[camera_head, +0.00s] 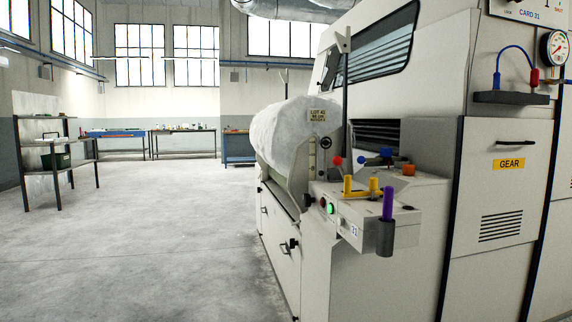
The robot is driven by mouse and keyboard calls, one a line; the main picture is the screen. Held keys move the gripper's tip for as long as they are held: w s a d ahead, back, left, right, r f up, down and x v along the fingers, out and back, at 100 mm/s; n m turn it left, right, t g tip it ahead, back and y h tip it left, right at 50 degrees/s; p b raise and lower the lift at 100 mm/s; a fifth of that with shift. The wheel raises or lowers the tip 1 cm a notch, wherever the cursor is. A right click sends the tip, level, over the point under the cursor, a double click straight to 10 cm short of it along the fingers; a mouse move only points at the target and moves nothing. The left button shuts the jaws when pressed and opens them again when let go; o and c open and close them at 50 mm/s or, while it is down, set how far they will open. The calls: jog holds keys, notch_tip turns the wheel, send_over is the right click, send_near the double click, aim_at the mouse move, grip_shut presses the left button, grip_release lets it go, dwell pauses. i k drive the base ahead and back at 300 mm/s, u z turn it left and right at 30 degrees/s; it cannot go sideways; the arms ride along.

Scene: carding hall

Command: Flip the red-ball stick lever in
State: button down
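On the side console (405,188) of the big cream carding machine, a red ball (337,160) tops a short dark stick at the left end. My gripper is not in view, and nothing touches the console's controls.
Close by on the console stand yellow handles (348,186), an orange knob (408,170) and a purple handle (388,204) in a grey cup. A green-lit button (330,208) is on the front face. A white fibre roll (285,135) lies behind.

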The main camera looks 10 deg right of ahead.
aim_at(337, 160)
jog(key=z, duration=0.15)
jog(key=i, duration=1.1)
jog(key=z, duration=0.4)
